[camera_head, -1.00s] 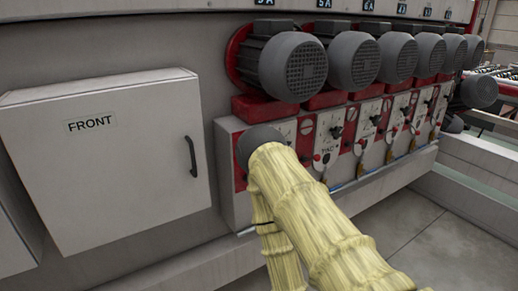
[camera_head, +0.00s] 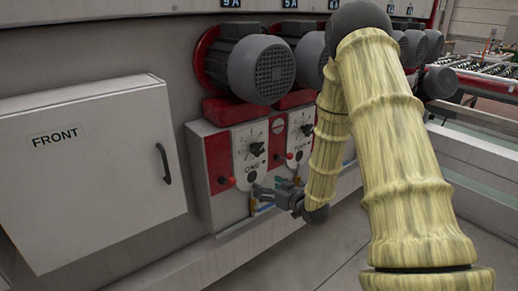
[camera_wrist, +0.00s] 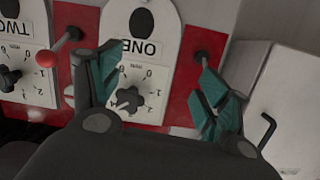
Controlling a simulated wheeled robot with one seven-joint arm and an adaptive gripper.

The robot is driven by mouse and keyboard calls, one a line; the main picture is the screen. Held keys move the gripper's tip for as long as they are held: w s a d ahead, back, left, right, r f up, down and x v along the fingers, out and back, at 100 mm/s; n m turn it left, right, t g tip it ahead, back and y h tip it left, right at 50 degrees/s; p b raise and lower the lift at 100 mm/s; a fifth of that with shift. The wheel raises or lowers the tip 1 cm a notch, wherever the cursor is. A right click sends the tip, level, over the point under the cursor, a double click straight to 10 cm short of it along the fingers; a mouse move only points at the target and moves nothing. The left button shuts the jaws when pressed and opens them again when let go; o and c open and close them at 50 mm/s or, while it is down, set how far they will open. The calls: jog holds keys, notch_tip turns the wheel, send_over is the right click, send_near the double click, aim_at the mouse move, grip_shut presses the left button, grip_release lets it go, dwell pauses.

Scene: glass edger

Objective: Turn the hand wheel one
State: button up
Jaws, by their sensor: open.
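The panel labelled ONE (camera_head: 241,170) is on the machine front, left of the panel labelled TWO. Its black hand wheel (camera_head: 257,149) sits on a numbered dial. My gripper (camera_head: 262,192) is in front of the panel's lower part and hides some of it. In the wrist view the panel is upside down, with the label ONE (camera_wrist: 140,48) above the black hand wheel (camera_wrist: 130,98). My gripper (camera_wrist: 160,62) is open there, with its teal-padded fingers apart and nothing held. The hand wheel shows between the fingers, nearer the left one. I cannot tell the depth gap.
A red-knobbed lever (camera_wrist: 48,57) is left of the left finger. A white box marked FRONT (camera_head: 85,170) with a black handle (camera_head: 163,163) stands left of the panels. Grey motors (camera_head: 262,70) jut out above. Floor in front is clear.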

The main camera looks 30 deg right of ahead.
jog(key=t, duration=0.2)
send_near(260, 151)
jog(key=w+p, duration=0.1)
jog(key=w, duration=0.2)
jog(key=w+p, duration=0.1)
jog(key=w, duration=0.3)
jog(key=w+p, duration=0.2)
jog(key=w, duration=0.1)
jog(key=shift+w+a, duration=0.2)
jog(key=shift+a, duration=0.1)
jog(key=shift+r, duration=0.1)
jog(key=c, duration=1)
jog(key=shift+n+b, duration=0.5)
